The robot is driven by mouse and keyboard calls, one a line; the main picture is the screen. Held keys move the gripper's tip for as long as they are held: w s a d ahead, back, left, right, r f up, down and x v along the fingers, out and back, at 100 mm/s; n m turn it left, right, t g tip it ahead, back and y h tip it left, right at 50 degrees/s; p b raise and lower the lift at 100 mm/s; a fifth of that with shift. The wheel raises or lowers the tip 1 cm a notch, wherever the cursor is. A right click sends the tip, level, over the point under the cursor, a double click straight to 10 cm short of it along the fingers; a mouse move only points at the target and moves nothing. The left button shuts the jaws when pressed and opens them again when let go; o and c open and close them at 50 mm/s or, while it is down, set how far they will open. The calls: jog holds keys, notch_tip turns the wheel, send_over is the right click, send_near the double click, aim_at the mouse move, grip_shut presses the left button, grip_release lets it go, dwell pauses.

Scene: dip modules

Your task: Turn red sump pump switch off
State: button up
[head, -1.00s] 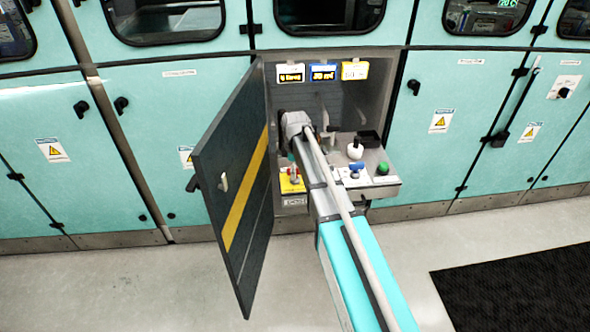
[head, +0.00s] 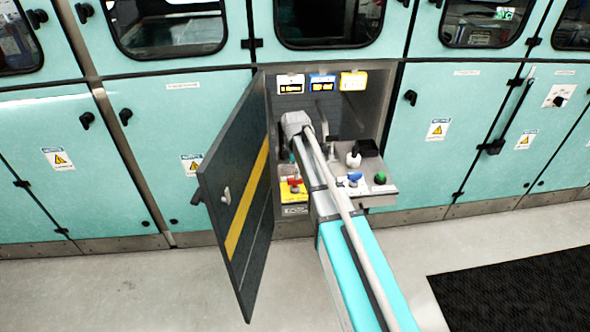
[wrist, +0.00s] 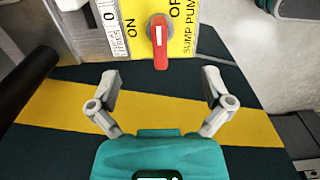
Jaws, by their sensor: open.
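The red sump pump switch (wrist: 160,45) is a red lever with a white stripe on a yellow plate (wrist: 184,45) marked ON, OFF and SUMP PUMP. In the wrist view its lever points straight down toward my gripper, with ON to its left and OFF, partly cut off, to its right. In the head view the switch (head: 294,186) is small, on the shelf inside the open cabinet, left of my arm. My gripper (wrist: 160,85) is open and empty, its fingers spread wider than the lever and just short of its tip. In the head view the fingers are hidden.
An open dark door (head: 238,195) with a yellow stripe stands left of my arm. A black-topped white knob (head: 353,158), a blue knob (head: 355,177) and a green button (head: 379,178) sit right of my arm. A white counter (wrist: 108,25) is beside the yellow plate.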

jog(key=shift+r+p, duration=4.35)
jog(key=shift+r, duration=0.35)
jog(key=s+d+m, duration=0.5)
jog(key=s+m, duration=0.4)
jog(key=s, duration=0.3)
jog(key=s+d+r+m+p, duration=0.1)
jog(key=s+d+m, duration=0.3)
jog(key=s+m, duration=0.5)
jog(key=shift+s+d, duration=0.35)
jog(key=shift+s, duration=1.05)
jog(key=shift+r, duration=0.1)
